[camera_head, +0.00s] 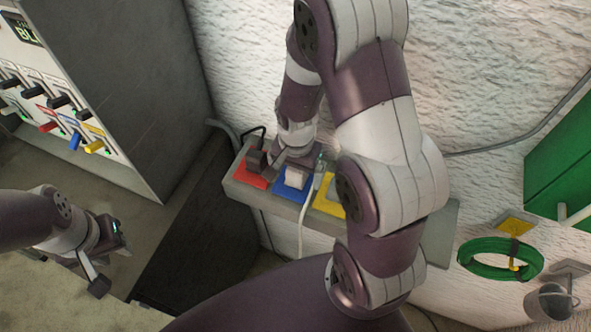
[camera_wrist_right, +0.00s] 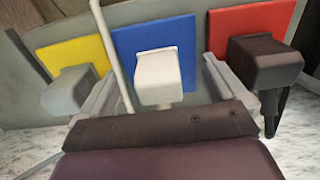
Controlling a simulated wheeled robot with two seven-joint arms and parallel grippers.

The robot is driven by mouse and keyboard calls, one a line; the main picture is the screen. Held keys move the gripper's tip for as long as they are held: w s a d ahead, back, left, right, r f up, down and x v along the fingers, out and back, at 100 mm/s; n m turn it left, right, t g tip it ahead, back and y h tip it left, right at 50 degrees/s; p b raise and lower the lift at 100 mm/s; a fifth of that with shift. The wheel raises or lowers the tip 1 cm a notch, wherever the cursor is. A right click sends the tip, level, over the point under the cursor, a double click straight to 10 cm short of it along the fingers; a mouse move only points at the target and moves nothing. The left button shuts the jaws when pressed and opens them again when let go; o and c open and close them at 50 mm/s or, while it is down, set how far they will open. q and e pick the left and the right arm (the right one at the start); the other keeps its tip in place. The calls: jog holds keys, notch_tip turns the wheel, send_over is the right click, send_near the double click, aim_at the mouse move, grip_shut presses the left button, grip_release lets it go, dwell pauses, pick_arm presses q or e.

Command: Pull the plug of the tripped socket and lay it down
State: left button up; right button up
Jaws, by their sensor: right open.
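A grey socket strip (camera_head: 237,191) on the wall carries red (camera_head: 250,179), blue (camera_head: 288,193) and yellow (camera_head: 328,208) plates. A white plug (camera_wrist_right: 158,76) sits in the blue socket (camera_wrist_right: 150,34), a black plug (camera_wrist_right: 266,62) in the red and a grey plug (camera_wrist_right: 72,93) in the yellow. My right gripper (camera_wrist_right: 160,68) is open, one finger on each side of the white plug, with visible gaps. It also shows at the strip in the head view (camera_head: 292,168). My left gripper (camera_head: 108,262) looks open and empty at the lower left, away from the strip.
A panel (camera_head: 45,85) at left has several switches, including red, blue and yellow ones, and a partly visible display starting "BL". A white cord (camera_head: 304,216) hangs by the white plug. A green hose (camera_head: 500,272) and a metal lamp-like fixture (camera_head: 551,302) are at right.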

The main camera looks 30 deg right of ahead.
jog(key=shift+p, duration=0.35)
dwell(0.6)
grip_shut()
jog(key=shift+r+p, duration=2.85)
jog(key=shift+r, duration=0.2)
